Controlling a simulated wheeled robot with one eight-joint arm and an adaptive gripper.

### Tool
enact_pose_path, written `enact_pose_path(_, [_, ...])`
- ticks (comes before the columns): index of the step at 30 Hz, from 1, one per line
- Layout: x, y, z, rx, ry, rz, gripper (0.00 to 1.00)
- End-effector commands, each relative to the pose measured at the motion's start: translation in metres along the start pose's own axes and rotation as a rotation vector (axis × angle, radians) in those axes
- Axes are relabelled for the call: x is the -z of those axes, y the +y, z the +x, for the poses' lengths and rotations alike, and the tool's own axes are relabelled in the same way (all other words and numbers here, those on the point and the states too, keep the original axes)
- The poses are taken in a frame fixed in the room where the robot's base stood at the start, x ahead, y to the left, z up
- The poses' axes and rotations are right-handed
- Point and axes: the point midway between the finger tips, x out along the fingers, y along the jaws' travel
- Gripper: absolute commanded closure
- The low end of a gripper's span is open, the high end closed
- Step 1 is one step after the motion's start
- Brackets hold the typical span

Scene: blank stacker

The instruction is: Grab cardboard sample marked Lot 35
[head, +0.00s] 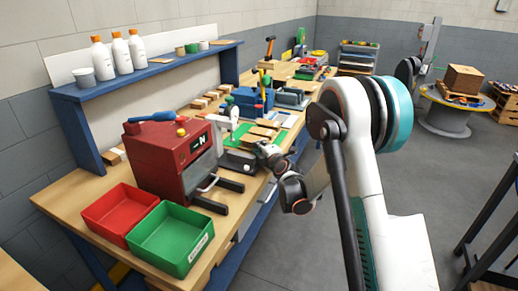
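Several flat tan pieces (263,132) that look like cardboard samples lie on the wooden workbench (60,199), near its middle. No "Lot 35" marking is legible on any of them at this size. My gripper (266,153) is over the bench's front edge, just in front of the tan pieces and right of a dark low device. Its fingers are small and dark here. I cannot tell whether they are open or shut, or whether they touch anything. My wrist and forearm hide part of the bench edge.
A red machine (169,157) stands left of my gripper. Red (106,218) and green (172,240) bins sit at the near end. A blue shelf (150,70) holds white bottles (119,53). Open floor (419,166) lies to the right, with a spool table (446,116) beyond.

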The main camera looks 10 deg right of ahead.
Motion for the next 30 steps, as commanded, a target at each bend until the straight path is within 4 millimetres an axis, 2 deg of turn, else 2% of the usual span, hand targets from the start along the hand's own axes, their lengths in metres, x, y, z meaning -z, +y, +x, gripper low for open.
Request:
enact_pose_path(8, [0.0,0.0,0.001,0.0,0.0,0.0,0.82])
enact_pose_path(13, [0.0,0.0,0.001,0.0,0.0,0.0,1.0])
enact_pose_path(23, [0.0,0.0,0.0,0.002,0.001,0.0,1.0])
enact_pose_path(30, [0.0,0.024,-0.005,0.002,0.001,0.0,1.0])
